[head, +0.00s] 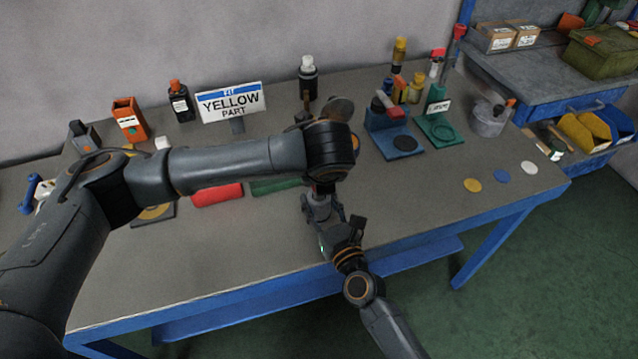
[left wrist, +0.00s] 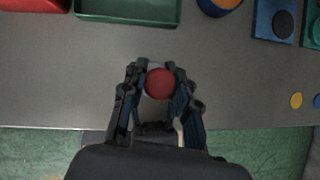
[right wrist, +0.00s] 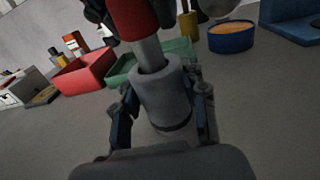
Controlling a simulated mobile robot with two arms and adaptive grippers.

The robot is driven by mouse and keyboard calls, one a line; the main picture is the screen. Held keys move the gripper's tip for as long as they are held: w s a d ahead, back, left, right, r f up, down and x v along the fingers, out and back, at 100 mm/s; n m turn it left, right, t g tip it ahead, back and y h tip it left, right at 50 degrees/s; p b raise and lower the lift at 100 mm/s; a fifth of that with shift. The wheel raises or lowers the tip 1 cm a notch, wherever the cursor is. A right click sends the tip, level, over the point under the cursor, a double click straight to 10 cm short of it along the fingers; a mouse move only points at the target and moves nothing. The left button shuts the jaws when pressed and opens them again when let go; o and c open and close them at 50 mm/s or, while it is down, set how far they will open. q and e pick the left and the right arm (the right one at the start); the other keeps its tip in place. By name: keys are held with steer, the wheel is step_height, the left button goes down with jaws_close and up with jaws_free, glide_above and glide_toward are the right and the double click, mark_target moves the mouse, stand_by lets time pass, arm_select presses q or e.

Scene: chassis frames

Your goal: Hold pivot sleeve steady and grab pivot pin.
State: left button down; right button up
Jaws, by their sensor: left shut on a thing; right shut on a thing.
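The pivot pin has a red round head (left wrist: 160,83) and a light grey shaft (right wrist: 149,50). My left gripper (left wrist: 158,76) is shut on the red head from above. The pivot sleeve (right wrist: 161,95) is a grey hollow cylinder, held upright by my right gripper (right wrist: 163,110), whose fingers are shut on its sides. The shaft's lower end is at the sleeve's open mouth and appears to be inside it; how deep is hidden. In the head view, my left wrist covers most of the pin, and my right gripper (head: 318,208) is just below it.
Behind the grippers are a red tray (right wrist: 86,72) and a green tray (left wrist: 125,10). A blue fixture (head: 398,146) and a green fixture (head: 440,130) stand to the right. A sign (head: 231,103) reads "FIT YELLOW PART". The table's front edge is close; bare tabletop lies front left.

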arm_select(q)
step_height(320, 180, up, 9)
steer(key=shift+f, duration=0.1)
arm_select(e)
steer(key=o, duration=1.4)
steer(key=shift+s, duration=0.1)
